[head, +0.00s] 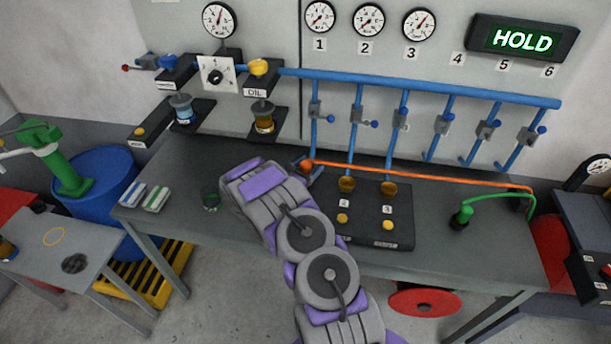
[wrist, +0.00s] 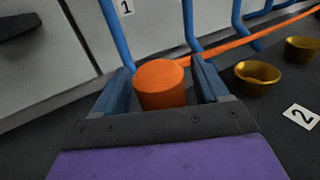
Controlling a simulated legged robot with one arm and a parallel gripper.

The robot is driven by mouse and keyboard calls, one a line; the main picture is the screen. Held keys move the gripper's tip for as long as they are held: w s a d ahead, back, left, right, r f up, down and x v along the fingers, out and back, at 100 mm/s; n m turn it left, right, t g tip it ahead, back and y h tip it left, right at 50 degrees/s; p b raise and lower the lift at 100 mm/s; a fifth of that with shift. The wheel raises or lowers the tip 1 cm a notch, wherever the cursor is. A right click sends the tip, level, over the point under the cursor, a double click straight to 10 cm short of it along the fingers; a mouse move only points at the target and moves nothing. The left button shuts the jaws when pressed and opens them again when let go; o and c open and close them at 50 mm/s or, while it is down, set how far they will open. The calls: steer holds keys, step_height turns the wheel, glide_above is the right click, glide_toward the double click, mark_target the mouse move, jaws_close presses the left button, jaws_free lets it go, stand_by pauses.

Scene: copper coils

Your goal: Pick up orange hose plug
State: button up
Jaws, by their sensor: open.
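The orange hose plug (wrist: 163,84) is a short orange cylinder at the end of an orange hose. In the wrist view it sits between the two blue fingers of my gripper (wrist: 162,88), with a narrow gap showing at the right finger; contact at the left finger is unclear. The jaws are open. In the head view the plug (head: 307,167) shows at the left end of the orange hose (head: 420,177), on the table below the first blue pipe. My gripper (head: 305,168) reaches it from the left, its fingers mostly hidden behind my wrist.
Blue pipes (head: 349,140) stand behind the plug. Brass cups (wrist: 257,78) sit to its right on a dark panel (head: 375,225). A green hose plug (head: 460,217) stands at the table's right. Bare table (head: 440,245) lies right of the panel.

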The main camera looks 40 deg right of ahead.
steer(key=shift+d, duration=0.2)
steer(key=shift+a, duration=0.1)
steer(key=c, duration=1.2)
steer(key=shift+o, duration=0.2)
steer(key=shift+r, duration=0.1)
